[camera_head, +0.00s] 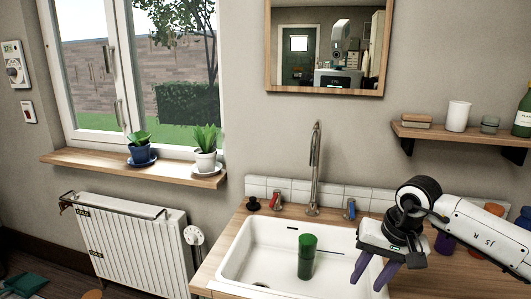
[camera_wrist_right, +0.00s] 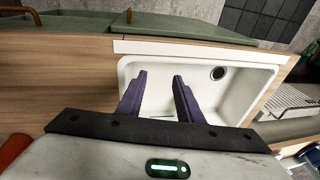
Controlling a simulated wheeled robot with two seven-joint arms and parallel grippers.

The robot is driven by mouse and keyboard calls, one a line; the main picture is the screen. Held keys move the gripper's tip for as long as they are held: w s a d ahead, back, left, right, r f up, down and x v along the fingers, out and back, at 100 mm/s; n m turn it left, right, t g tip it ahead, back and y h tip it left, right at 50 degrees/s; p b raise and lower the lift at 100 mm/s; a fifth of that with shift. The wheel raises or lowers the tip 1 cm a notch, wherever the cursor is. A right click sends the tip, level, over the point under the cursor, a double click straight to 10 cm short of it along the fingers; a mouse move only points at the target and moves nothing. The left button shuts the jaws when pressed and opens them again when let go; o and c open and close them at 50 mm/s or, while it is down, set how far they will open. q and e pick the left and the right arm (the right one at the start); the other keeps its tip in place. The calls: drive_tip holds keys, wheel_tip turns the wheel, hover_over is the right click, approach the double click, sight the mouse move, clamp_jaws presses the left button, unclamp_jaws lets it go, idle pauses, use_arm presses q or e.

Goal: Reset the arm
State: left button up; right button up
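My right arm comes in from the right in the head view. Its gripper (camera_head: 366,284) hangs over the right side of the white sink (camera_head: 240,262), fingers pointing down. The two purple fingers are apart with nothing between the tips, as the right wrist view shows (camera_wrist_right: 160,76). In that view the sink (camera_wrist_right: 245,72) lies beneath and beyond the fingers. A green cup-like thing (camera_head: 307,256) stands in the sink, left of the gripper and apart from it; a thin dark rod shows beside it. My left arm and gripper are in neither view.
A tall faucet (camera_head: 315,170) rises behind the sink. A wall shelf (camera_head: 460,134) holds a white cup (camera_head: 457,116) and a green bottle (camera_head: 524,112) above my right arm. Several items stand on the counter behind the arm. Two potted plants sit on the windowsill (camera_head: 100,166).

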drive_tip(key=s+a+f+m+g+y, duration=0.15)
drive_tip(key=s+a+m+y, duration=0.3)
drive_tip(key=a, duration=0.65)
drive_tip(key=s+a+f+m+g+y, duration=0.1)
drive_tip(key=s+a+f+m+y, duration=0.15)
drive_tip(key=s+a+y, duration=0.65)
drive_tip(key=w+a+r+m+t+y, duration=0.25)
drive_tip(key=a+r+m+t, duration=0.45)
drive_tip(key=m, duration=0.8)
drive_tip(key=d+f+m+t+h, duration=0.4)
drive_tip(key=d+f+m+h, duration=0.15)
drive_tip(key=m, duration=0.85)
drive_tip(key=d+f+m+t+h, duration=0.4)
drive_tip(key=d+f+m+t, duration=0.15)
drive_tip(key=m, duration=0.85)
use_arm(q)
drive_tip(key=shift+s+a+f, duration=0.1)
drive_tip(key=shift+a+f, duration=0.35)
use_arm(e)
drive_tip(key=s+d+f+m+g+h, duration=0.2)
drive_tip(key=s+d+f+m+g, duration=0.2)
drive_tip(key=s+f+m, duration=0.4)
drive_tip(key=s+d+f+m+g+h, duration=0.3)
drive_tip(key=s+d+f+m, duration=0.3)
drive_tip(key=s+f+m, duration=0.2)
wheel_tip(320, 180, down, 4)
drive_tip(key=shift+s+r+m+g+h, duration=0.1)
drive_tip(key=shift+s+m+g+h, duration=0.3)
drive_tip(key=shift+s, duration=0.55)
